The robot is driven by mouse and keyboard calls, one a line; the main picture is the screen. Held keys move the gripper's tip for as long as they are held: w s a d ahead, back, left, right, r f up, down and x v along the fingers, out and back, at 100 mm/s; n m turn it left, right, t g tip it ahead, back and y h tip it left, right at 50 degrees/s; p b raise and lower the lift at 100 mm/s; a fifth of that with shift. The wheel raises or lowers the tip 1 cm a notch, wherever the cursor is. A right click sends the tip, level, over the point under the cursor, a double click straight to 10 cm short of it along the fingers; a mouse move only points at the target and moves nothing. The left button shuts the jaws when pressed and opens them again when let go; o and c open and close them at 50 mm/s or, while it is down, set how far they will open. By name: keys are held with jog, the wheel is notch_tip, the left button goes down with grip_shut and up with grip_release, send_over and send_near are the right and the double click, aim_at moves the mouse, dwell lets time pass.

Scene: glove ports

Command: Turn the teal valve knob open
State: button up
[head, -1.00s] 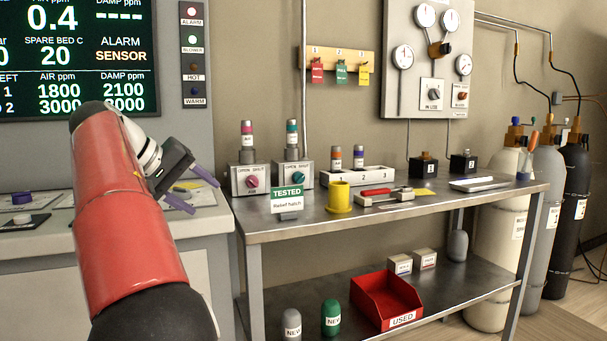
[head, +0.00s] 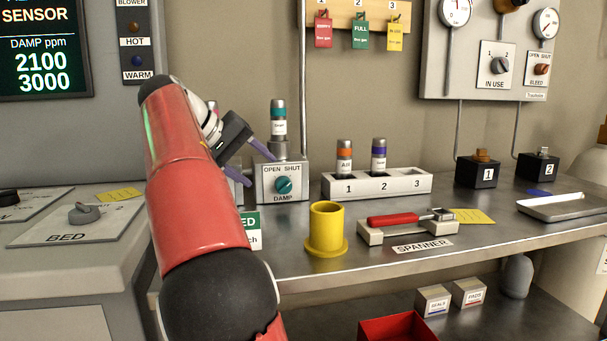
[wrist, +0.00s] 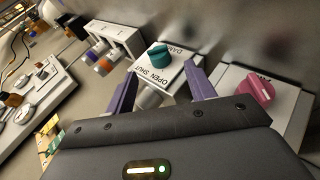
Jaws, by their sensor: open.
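The teal valve knob (head: 284,185) is on the front of a grey box marked OPEN, SHUT and DAMP (head: 268,172), at the back of the bench. A canister with a teal band (head: 278,119) stands on that box. In the wrist view the teal knob (wrist: 159,55) shows ahead of and between the finger tips, with a gap to them. My gripper (head: 262,164) is open and empty, just left of and in front of the box. Its purple fingers (wrist: 161,88) also show in the wrist view. A pink knob (wrist: 257,88) on the neighbouring box lies right of the fingers there.
A green TESTED sign is partly behind my arm. Bare bench lies between the cup and holder.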

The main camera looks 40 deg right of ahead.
aim_at(281, 186)
jog(key=x, duration=0.8)
jog(key=shift+d, duration=0.15)
jog(key=c, duration=0.9)
jog(key=shift+w+f+b, duration=0.1)
jog(key=shift+b, duration=0.3)
jog(key=shift+c, duration=0.2)
jog(key=shift+f+g+h+b, duration=0.25)
jog(key=shift+g+h+b, duration=0.15)
jog(key=shift+h+b, duration=0.35)
jog(key=shift+r+n+h, duration=0.15)
jog(key=shift+n+h, duration=0.15)
jog(key=shift+h, duration=0.25)
